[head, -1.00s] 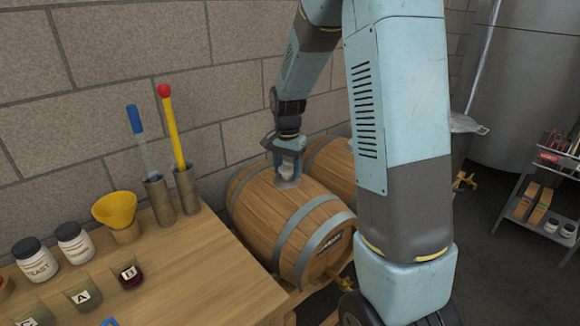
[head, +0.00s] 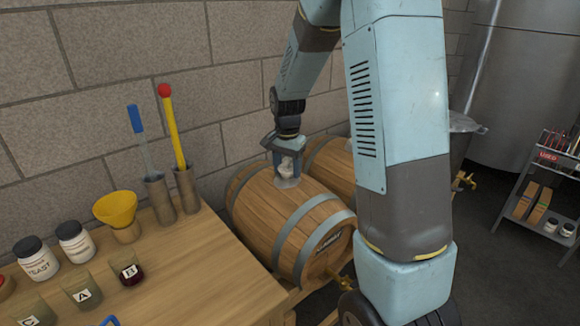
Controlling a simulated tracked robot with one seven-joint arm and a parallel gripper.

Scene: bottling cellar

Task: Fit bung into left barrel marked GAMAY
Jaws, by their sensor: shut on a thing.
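The left barrel (head: 272,215) lies on its side beside the table, with metal hoops and a dark label (head: 328,243) on its front end that is too small to read surely. My gripper (head: 287,172) is over the top of this barrel, pointing down. It is shut on a pale bung (head: 286,164), which shows between the fingers just above a light patch (head: 287,183) on the barrel's top. I cannot tell whether the bung touches the barrel, and the bung hole is hidden.
A second barrel (head: 331,165) lies behind, partly hidden by my arm. The wooden table (head: 205,275) at left holds a yellow funnel (head: 117,210), two metal cylinders with tools, jars and lettered cups. A stone wall stands close behind. A cart (head: 540,205) is at right.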

